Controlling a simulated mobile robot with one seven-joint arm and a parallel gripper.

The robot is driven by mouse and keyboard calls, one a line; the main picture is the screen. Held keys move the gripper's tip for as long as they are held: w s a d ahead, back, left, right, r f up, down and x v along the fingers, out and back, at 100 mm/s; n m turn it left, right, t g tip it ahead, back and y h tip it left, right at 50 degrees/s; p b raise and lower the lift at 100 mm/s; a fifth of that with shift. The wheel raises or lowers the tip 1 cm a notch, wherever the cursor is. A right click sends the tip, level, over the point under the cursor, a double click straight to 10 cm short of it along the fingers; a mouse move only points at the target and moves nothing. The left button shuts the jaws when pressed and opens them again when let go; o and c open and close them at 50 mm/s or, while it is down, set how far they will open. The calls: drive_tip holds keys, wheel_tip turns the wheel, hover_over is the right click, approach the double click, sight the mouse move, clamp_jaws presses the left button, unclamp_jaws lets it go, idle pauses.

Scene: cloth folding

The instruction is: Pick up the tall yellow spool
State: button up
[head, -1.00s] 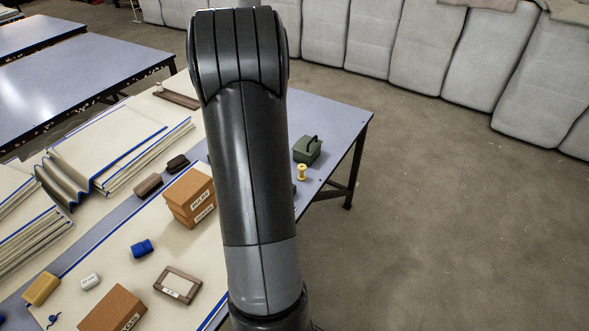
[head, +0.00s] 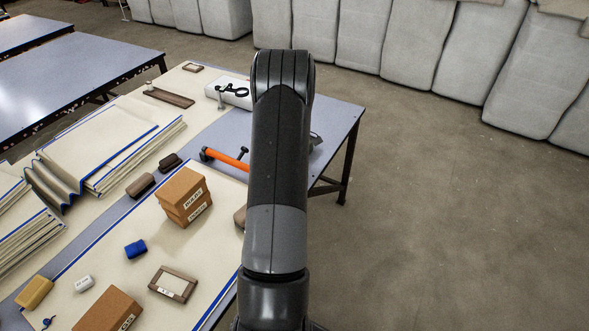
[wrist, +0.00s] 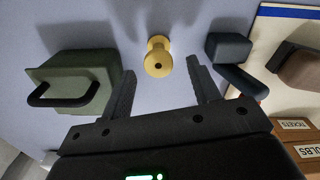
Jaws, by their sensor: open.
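My gripper (wrist: 158,75) is open, with one dark finger on each side of the spool in the picture. No contact between fingers and spool shows, and I cannot tell how far above the table the fingertips are. In the head view my arm hides the spool and the gripper.
A green box with a black handle (wrist: 80,85) is close left of my fingers. A dark blue-grey object (wrist: 232,62) is close on the right. In the head view, an orange-handled tool (head: 228,160), stacked brown boxes (head: 184,196) and a white box (head: 232,92) share the table.

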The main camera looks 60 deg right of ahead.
wheel_tip(320, 180, down, 5)
drive_tip(key=shift+s+f, duration=0.1)
drive_tip(key=c, duration=1.1)
drive_tip(key=shift+o, duration=0.2)
drive_tip(key=shift+d, duration=0.1)
